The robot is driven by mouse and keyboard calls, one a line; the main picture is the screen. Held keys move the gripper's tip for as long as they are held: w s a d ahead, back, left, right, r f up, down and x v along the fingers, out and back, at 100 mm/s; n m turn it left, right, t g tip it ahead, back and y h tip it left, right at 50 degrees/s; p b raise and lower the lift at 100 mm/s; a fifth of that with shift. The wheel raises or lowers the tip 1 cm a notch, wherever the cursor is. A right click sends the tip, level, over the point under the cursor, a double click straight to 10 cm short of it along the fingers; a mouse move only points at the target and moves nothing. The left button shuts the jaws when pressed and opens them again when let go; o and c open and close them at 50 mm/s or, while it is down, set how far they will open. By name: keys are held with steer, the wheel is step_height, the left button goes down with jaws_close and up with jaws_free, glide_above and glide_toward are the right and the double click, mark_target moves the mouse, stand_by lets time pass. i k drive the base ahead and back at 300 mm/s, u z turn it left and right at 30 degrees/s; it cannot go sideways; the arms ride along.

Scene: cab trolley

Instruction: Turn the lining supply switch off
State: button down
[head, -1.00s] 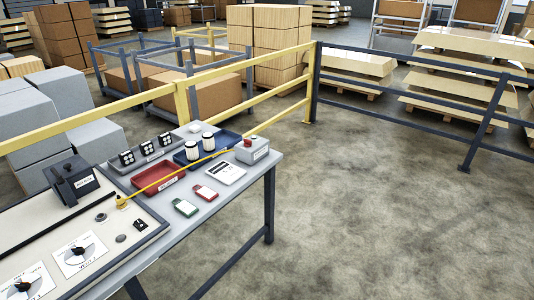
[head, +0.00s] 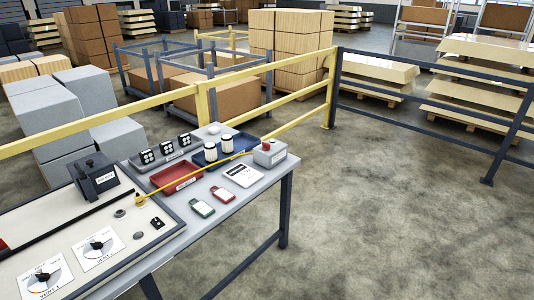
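A pale control panel (head: 60,231) lies at the lower left. No label reading "lining supply" is legible, so I cannot tell which control is that switch. On the panel are a small black switch (head: 157,223), a grey round button (head: 138,235), a grey knob (head: 119,213) and a black lever box (head: 95,180) with an unreadable label. Two rotary dials, VENT 2 (head: 98,246) and VENT 1 (head: 45,281), sit at the front. My gripper is not in view.
The grey table (head: 236,205) holds a red tray (head: 165,190), a blue tray (head: 206,160), green and red tags, and a grey box with a red button (head: 270,153). A yellow rail (head: 135,107) runs behind. Open concrete floor (head: 390,220) lies to the right.

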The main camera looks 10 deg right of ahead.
mark_target(266, 147)
steer(key=i, duration=0.85)
steer(key=z, duration=0.4)
steer(key=k, duration=0.2)
steer(key=u, duration=3.15)
